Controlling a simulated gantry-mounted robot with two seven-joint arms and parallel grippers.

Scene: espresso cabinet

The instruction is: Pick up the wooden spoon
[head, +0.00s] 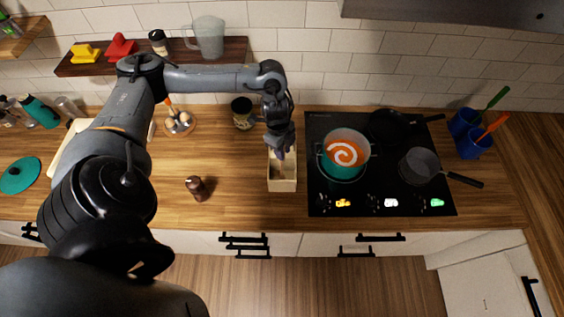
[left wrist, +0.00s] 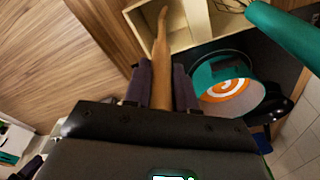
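The wooden spoon (left wrist: 161,62) shows in the left wrist view as a long brown handle running between my two dark finger pads toward the box. My left gripper (left wrist: 160,82) has a pad close against each side of it, and the handle fills the gap. In the head view my left gripper (head: 281,150) points down over the far part of the light wooden box (head: 283,185). The spoon is mostly hidden there by the gripper. The box also shows in the left wrist view (left wrist: 182,38). My right gripper is not in view.
A teal pot (head: 343,168) with orange soup stands on the black cooktop (head: 390,185), just right of the box.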

